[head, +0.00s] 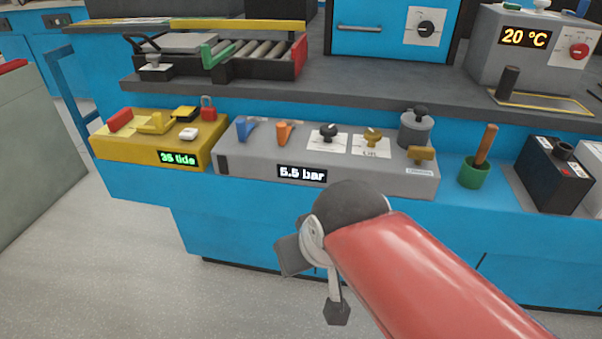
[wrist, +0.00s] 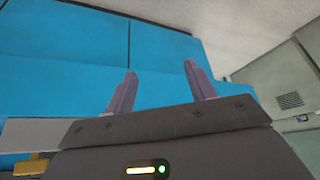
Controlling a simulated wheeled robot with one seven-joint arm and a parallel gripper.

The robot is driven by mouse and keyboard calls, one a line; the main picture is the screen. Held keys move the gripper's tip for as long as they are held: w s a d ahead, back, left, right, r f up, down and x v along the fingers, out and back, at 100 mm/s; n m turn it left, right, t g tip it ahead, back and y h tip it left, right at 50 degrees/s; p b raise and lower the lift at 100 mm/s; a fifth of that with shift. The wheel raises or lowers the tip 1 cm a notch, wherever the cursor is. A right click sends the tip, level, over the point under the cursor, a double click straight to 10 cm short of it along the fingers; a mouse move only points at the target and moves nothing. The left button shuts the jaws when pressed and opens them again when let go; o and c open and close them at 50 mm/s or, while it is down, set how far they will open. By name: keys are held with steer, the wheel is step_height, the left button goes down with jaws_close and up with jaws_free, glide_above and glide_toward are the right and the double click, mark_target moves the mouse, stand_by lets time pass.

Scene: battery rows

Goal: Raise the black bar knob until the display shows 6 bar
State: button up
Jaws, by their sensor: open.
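The black bar knob (head: 328,132) stands on a white plate on the sloping grey panel (head: 232,163) in the head view. The display (head: 302,173) on the panel's front face, below the knob, reads 5.5 bar. My gripper (wrist: 160,72) is open and empty in the wrist view, its two purple-grey fingers apart against the blue cabinet front. In the head view the end of my red arm is in front of and below the panel, clear of the knob. The knob is not clearly visible in the wrist view.
Beside the knob are an orange lever (head: 284,132), a blue lever (head: 246,129), a brass knob (head: 373,138) and a grey lidded pot (head: 415,130). A yellow panel (head: 125,146) is at left; a green cup (head: 473,174) and black battery (head: 553,176) are at right.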

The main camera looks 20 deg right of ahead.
steer(key=m+g+h+b, duration=0.1)
steer(key=m+b, duration=0.3)
steer(key=b, duration=0.7)
glide_toward(329, 128)
steer(key=b+x, duration=0.2)
steer(key=x, duration=0.6)
steer(key=shift+w+f, duration=0.1)
steer(key=shift+f, duration=0.05)
steer(key=shift+c, duration=0.4)
steer(key=c, duration=0.9)
steer(key=shift+h, duration=0.3)
